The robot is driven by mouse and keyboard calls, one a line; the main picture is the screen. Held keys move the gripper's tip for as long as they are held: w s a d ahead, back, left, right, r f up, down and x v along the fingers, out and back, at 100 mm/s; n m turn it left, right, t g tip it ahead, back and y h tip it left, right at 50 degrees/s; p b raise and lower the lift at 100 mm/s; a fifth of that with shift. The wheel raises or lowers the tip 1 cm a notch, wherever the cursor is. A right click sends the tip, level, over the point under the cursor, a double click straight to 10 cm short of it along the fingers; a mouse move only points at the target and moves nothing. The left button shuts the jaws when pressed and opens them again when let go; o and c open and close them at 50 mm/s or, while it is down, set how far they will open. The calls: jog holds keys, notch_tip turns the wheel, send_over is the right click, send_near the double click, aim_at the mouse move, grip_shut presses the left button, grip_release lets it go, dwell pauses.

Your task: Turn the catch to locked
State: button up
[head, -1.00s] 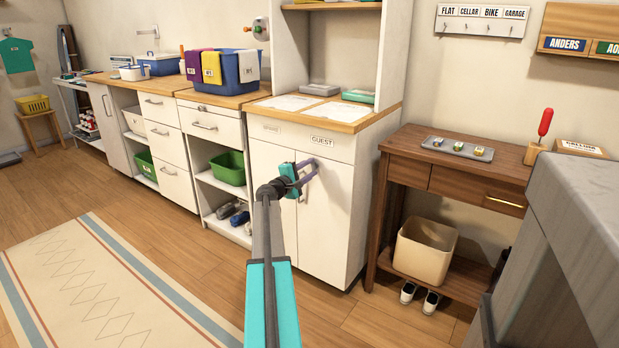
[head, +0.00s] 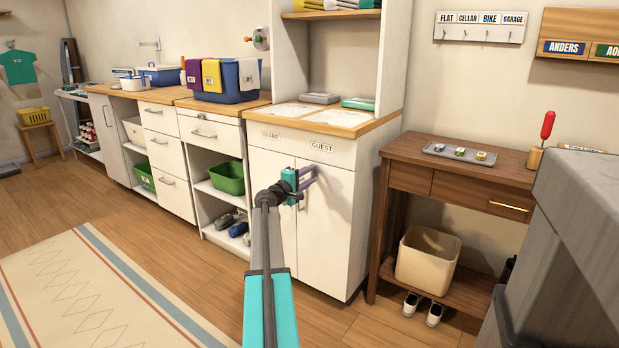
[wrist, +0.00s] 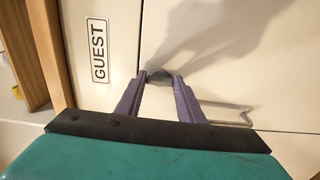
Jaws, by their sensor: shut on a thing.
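The catch (wrist: 158,74) shows in the wrist view as a small dark rounded piece on the pale cupboard front, between the tips of my fingers. My gripper (wrist: 160,78) is shut on the catch, a finger on either side. In the head view my gripper (head: 314,174) is at the upper part of the white cupboard (head: 325,215), below the GUEST label. The catch is hidden there behind my fingers, and I cannot tell which way it is turned.
A metal door handle (wrist: 238,112) is close beside my fingers. The wooden worktop (head: 350,126) overhangs above. A brown side table (head: 405,177) with a tray (head: 440,151) stands to the right. The floor (head: 215,285) in front of the cupboards is open.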

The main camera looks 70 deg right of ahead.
jog(key=shift+s, duration=0.1)
jog(key=o, duration=1.1)
jog(key=shift+c, duration=0.2)
jog(key=p+v, duration=0.2)
jog(key=v, duration=1.1)
jog(key=shift+a+p, duration=0.35)
